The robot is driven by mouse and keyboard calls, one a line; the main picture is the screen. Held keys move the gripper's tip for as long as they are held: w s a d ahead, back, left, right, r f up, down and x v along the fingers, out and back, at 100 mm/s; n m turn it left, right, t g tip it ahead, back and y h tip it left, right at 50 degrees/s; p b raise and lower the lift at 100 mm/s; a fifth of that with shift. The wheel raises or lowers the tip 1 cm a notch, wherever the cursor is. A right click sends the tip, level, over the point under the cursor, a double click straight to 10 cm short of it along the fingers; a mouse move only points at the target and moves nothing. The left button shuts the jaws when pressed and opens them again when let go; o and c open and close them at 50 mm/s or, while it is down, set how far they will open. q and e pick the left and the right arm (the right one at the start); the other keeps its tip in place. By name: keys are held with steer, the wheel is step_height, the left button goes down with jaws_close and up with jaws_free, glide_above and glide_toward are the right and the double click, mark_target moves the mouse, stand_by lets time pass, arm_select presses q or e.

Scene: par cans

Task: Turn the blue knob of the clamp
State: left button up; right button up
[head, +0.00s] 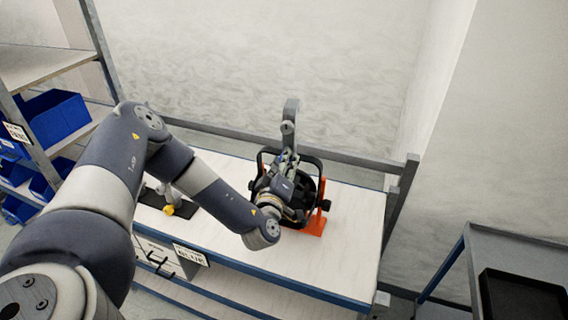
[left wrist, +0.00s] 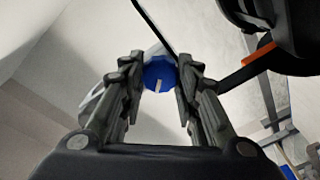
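The clamp (head: 290,112) is grey and stands upright above a black par can with a black yoke (head: 317,163). Its blue knob (left wrist: 159,73) shows in the left wrist view as a round cap with a pale mark. My left gripper (left wrist: 161,80) is open, with one finger on each side of the knob. Small gaps seem to remain, but contact is hard to judge. In the head view, my left wrist and hand cover much of the can, and I cannot make out the knob. My right gripper is in neither view.
The can is at an orange stand (head: 313,222) on a pale workbench (head: 335,255). A dark fixture with a yellow knob (head: 169,210) lies left of it. Shelves with blue bins (head: 55,115) stand left; a grey cart with a black tray (head: 522,298) stands right.

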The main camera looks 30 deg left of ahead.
arm_select(q)
steer(key=o, duration=0.4)
steer(key=shift+w, duration=0.1)
steer(key=shift+w+f, duration=0.1)
steer(key=shift+w, duration=0.05)
steer(key=v, duration=1.2)
